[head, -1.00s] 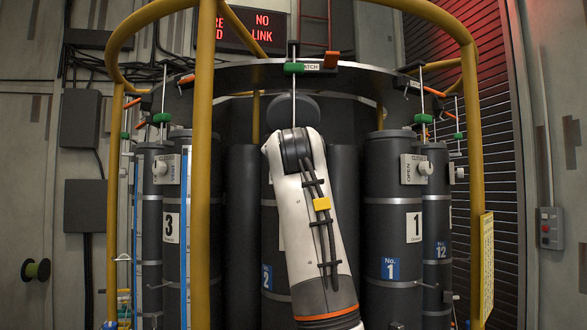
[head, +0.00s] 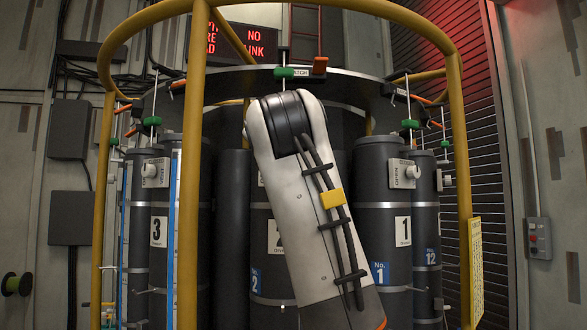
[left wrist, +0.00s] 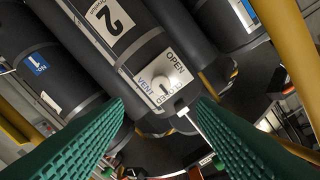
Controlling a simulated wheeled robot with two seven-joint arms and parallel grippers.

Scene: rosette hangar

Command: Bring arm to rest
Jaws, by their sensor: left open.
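A white arm link of mine (head: 305,200) with a dark joint on top stands in the middle of the head view, in front of cylinder No. 2 (head: 268,210). No gripper shows in the head view. In the left wrist view my left gripper (left wrist: 160,101) has its two green ribbed fingers wide apart, with nothing between them. Beyond them is the valve knob (left wrist: 160,83) on its white plate, marked VENT, CLOSED and OPEN, on the cylinder labelled 2 (left wrist: 133,50). The fingers appear apart from the knob. My right gripper is in neither view.
A yellow tube frame (head: 192,150) surrounds the ring of dark cylinders. A dark upper ring (head: 350,84) carries green-handled rods (head: 284,72). Cylinder 1 (head: 385,225) stands to the right and cylinder 3 (head: 160,270) to the left. A grey switch box (head: 538,240) is on the right wall.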

